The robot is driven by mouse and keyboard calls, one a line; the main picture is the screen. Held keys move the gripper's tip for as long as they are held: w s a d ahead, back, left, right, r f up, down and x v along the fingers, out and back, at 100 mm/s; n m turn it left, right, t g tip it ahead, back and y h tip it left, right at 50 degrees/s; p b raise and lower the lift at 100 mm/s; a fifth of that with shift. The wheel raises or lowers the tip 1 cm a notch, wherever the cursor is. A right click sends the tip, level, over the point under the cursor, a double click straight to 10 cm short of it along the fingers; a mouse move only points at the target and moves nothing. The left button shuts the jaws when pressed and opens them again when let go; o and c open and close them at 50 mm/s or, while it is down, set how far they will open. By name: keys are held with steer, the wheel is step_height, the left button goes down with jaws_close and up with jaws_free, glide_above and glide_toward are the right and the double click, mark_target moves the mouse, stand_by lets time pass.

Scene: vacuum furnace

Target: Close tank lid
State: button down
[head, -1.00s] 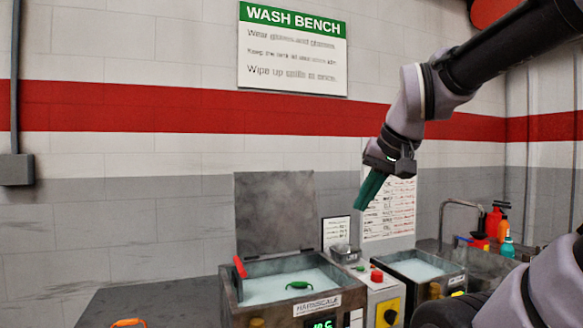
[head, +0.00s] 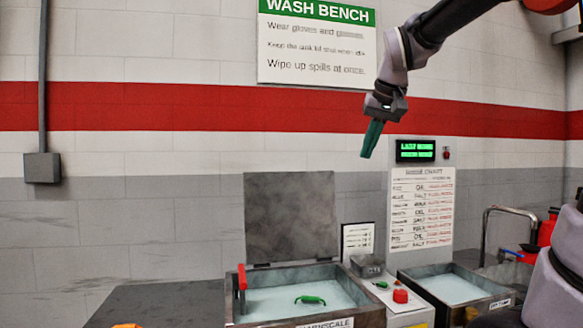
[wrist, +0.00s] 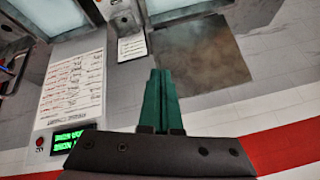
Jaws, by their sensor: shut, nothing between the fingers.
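The tank lid (head: 291,215) is a grey metal plate standing open and upright at the back of the left tank (head: 374,318). It also shows in the wrist view (wrist: 190,55). The tank holds pale liquid with a green-handled item (head: 310,300) in it. A red handle (head: 241,277) stands at the tank's left rim. My gripper (head: 367,156) has green fingers, shut and empty, pointing down. It hangs above and to the right of the lid, apart from it. In the wrist view the shut fingers (wrist: 159,72) overlap the lid's edge in the picture.
A second open tank (head: 455,290) stands on the right, with a control panel and red button (head: 400,296) between them. A rinse chart (head: 421,210), a green display (head: 415,151) and a small sign (head: 357,240) stand behind. A tap (head: 510,212) is at right. Air above the left tank is clear.

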steer(key=w+a+n, duration=0.1)
steer(key=w+a, duration=0.5)
steer(key=w, duration=0.1)
steer(key=w+a+r+n, duration=0.1)
steer(key=w+a, duration=0.5)
steer(key=w, duration=0.2)
steer(key=w+a+r+n, duration=0.1)
steer(key=w+a, duration=0.5)
steer(key=w, duration=0.2)
steer(key=shift+w+r+n+h, duration=0.2)
steer(key=shift+n+h, duration=0.1)
steer(key=shift+h, duration=0.1)
steer(key=shift+w+a+f, duration=0.1)
steer(key=shift+w+f, duration=0.05)
step_height(320, 180, down, 8)
steer(key=shift+w, duration=0.35)
